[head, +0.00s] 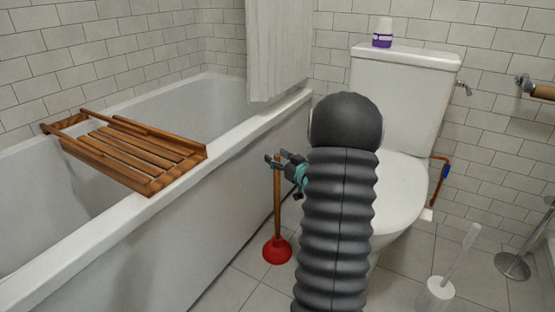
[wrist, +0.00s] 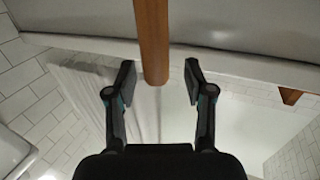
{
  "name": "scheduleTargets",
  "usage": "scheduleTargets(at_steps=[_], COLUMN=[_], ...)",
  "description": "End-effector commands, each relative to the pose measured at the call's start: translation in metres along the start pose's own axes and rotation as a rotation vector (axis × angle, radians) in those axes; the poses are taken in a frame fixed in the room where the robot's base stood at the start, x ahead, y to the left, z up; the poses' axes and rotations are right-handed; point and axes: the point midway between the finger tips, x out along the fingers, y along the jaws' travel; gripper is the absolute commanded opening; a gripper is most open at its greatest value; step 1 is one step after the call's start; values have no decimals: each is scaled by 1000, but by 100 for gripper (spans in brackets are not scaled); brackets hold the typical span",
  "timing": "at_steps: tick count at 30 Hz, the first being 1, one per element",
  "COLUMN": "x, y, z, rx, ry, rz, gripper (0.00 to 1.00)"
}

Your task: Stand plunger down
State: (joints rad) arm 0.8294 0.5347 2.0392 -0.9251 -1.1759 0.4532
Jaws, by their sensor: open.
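The plunger (head: 277,250) has a red rubber cup and a wooden handle. In the head view it stands upright, cup down, on the tiled floor between the bathtub and the toilet. My gripper (head: 284,161) is at the upper end of the handle. In the wrist view the wooden handle (wrist: 153,45) reaches down from the top edge to between the fingertips of my gripper (wrist: 160,82). The fingers are open, with a gap on each side of the handle. The cup is outside the wrist view.
The white bathtub (head: 225,150) is on the left with a wooden rack (head: 130,150) across it. The toilet (head: 405,90) stands behind my arm, with a purple-and-white container (head: 382,33) on its tank. A toilet brush (head: 436,294) stands at lower right. Floor around the cup is clear.

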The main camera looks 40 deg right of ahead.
Motion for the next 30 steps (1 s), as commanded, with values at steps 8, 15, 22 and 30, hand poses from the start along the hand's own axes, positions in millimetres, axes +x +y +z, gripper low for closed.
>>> scheduleTargets(at_steps=[8, 15, 22, 30], x=[-1, -2, -2, 3], y=[0, -1, -1, -18], z=[-59, -91, -98, -124], rx=[-14, -15, -14, -47], ry=[13, 15, 14, -16], rz=[-1, -2, -2, 49], gripper=[53, 53, 53, 53])
